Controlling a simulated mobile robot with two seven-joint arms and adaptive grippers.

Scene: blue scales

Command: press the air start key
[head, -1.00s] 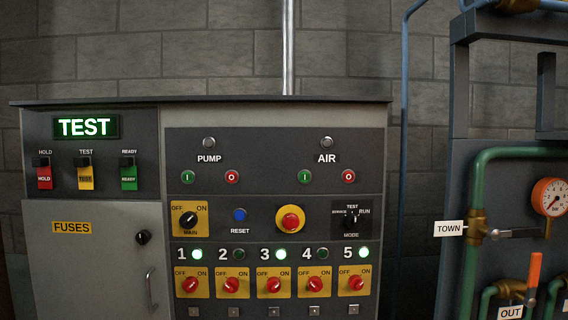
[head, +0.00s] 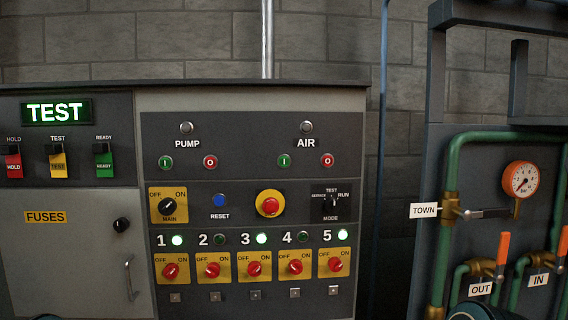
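The air start key (head: 285,161) is a small round green button marked "I" on the dark upper panel. It sits below and left of the AIR label, beside a red "O" button (head: 327,160). A grey unlit round lamp (head: 307,127) is above the AIR label. Nothing covers the key. Neither of my grippers shows in the head view.
The PUMP group has a matching green button (head: 166,162) and red button (head: 210,162) to the left. A red mushroom button (head: 269,203) on yellow and a blue reset button (head: 219,200) sit below. Pipes with a gauge (head: 521,180) stand right.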

